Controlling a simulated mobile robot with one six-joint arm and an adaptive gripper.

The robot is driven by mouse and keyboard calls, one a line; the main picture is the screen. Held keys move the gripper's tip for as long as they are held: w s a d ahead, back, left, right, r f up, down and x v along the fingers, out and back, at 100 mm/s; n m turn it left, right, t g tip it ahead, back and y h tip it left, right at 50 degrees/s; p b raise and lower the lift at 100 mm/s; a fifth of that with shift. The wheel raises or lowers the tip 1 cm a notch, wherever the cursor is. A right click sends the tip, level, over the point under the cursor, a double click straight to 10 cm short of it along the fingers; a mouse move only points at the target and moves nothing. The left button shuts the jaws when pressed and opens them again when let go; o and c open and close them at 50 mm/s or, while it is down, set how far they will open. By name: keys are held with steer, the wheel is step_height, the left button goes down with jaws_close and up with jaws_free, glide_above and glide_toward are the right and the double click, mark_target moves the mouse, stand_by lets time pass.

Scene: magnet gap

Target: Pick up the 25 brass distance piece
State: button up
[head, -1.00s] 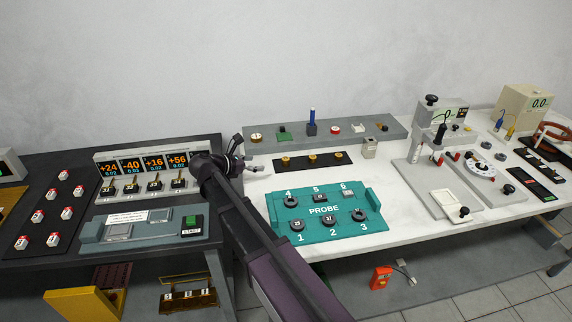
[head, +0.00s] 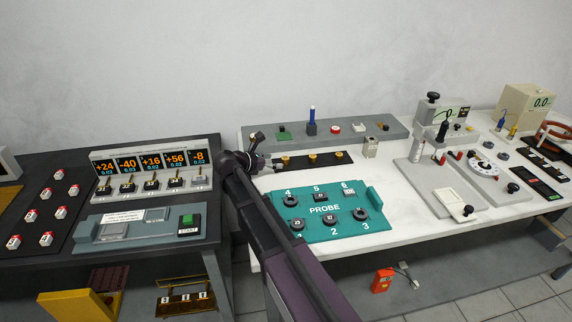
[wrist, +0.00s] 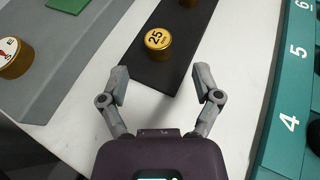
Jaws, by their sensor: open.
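The brass distance piece marked 25 (wrist: 158,41) is a short round gold cylinder standing upright on a black strip (wrist: 178,62) in the wrist view. My gripper (wrist: 163,84) is open and empty. Its two fingers are apart, and the 25 piece shows ahead of the gap between them, not between the fingertips. In the head view my gripper (head: 268,163) is at the left end of the strip.
The teal probe board (head: 320,232) with numbered places stands to the right of my gripper. A grey raised shelf (head: 355,127) with small items runs along the back. White table surface (wrist: 110,95) shows between shelf and board.

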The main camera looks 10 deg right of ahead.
mark_target(284, 158)
steer(key=shift+w+d, duration=0.1)
steer(key=shift+d, duration=0.05)
steer(key=shift+r+b+x, duration=0.1)
steer(key=shift+b+x, duration=0.25)
steer(key=shift+x, duration=1)
steer(key=shift+r+b+x, duration=0.15)
steer(key=shift+b+x, duration=0.15)
steer(key=shift+x, duration=1)
steer(key=shift+w, duration=0.1)
jaws_close()
